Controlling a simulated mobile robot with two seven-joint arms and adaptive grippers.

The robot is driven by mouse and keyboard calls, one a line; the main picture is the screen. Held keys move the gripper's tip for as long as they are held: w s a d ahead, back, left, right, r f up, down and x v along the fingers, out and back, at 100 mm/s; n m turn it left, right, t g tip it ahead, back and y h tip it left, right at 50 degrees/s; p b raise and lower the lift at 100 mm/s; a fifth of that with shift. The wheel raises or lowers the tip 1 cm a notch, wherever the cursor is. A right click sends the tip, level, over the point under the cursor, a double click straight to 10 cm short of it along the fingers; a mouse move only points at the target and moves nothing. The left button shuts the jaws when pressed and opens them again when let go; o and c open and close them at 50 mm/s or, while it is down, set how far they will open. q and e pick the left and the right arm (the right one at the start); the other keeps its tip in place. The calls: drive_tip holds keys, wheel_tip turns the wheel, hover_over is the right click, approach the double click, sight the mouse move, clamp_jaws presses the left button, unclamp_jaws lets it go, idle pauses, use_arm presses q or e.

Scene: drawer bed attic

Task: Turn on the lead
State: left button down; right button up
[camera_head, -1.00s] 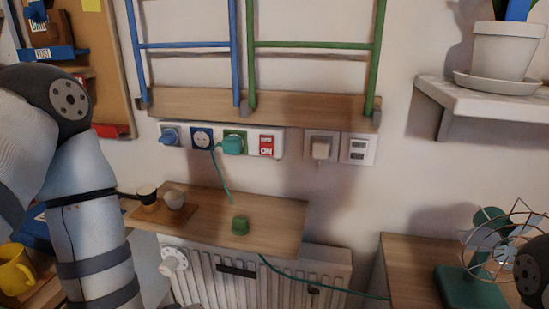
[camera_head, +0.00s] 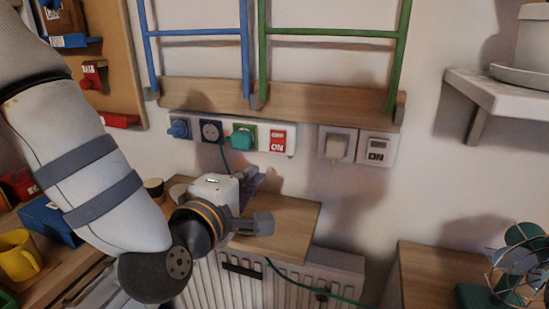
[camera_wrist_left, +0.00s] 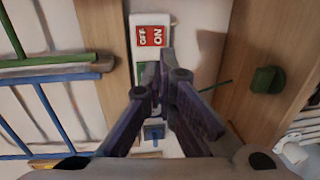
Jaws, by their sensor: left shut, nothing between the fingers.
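The lead is a white socket strip (camera_head: 190,119) on the wall under the ladder rail. Its red switch (camera_head: 278,140), marked ON, sits at its right end. The switch also shows in the left wrist view (camera_wrist_left: 151,37), with OFF and ON lettering; I cannot tell which way it is pressed. A teal plug (camera_head: 243,136) is in the green socket, and a blue plug (camera_head: 180,128) is at the left end. My left gripper (camera_head: 257,180) is shut and empty, below the strip. In the wrist view its fingertips (camera_wrist_left: 160,72) appear just short of the switch. My right gripper is out of view.
A wooden shelf (camera_head: 290,220) lies under my left gripper, above a radiator (camera_head: 335,262). A green object (camera_wrist_left: 267,80) is on the shelf. A fan (camera_head: 520,255) stands at far right.

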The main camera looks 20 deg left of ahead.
sight(279, 152)
use_arm(q)
drive_tip(key=w, duration=0.3)
drive_tip(key=w+f+b, duration=0.1)
drive_tip(key=w, duration=0.3)
drive_tip(key=w+f, duration=0.1)
drive_tip(key=w, duration=0.3)
drive_tip(key=shift+d, duration=0.2)
drive_tip(key=shift+w+b, duration=0.3)
drive_tip(key=shift+w, duration=0.45)
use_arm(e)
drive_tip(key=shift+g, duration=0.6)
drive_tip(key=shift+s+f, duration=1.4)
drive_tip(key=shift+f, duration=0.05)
use_arm(q)
drive_tip(key=shift+w, duration=0.3)
drive_tip(key=shift+w+f, duration=0.1)
drive_tip(key=shift+f, duration=0.2)
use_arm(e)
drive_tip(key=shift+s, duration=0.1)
